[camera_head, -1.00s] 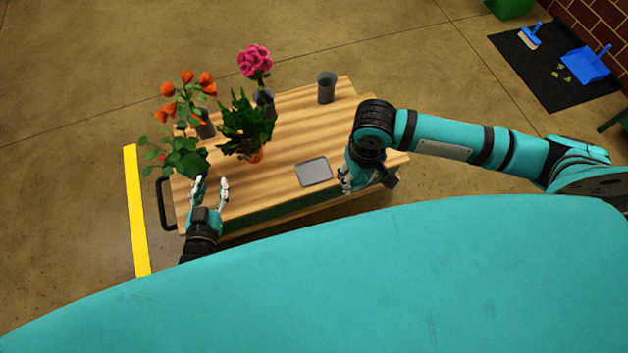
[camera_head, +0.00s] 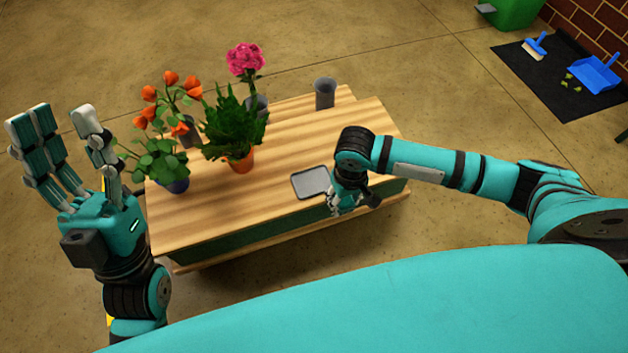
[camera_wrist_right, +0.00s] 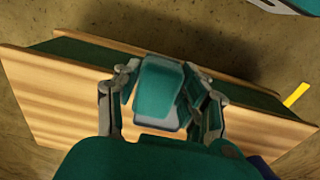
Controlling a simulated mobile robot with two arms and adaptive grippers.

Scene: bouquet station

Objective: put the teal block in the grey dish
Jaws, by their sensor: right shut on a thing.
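The grey dish (camera_head: 311,182) is a shallow rounded rectangle lying near the front edge of the wooden table; it looks empty. My right gripper (camera_head: 340,205) is just right of and in front of the dish, at the table's front edge. In the right wrist view, my right gripper (camera_wrist_right: 162,100) is shut on the teal block (camera_wrist_right: 158,88), with fingers on both sides of it. The block is hidden or too small to make out in the head view. My left gripper (camera_head: 60,125) is open and empty, raised left of the table with fingers spread upward.

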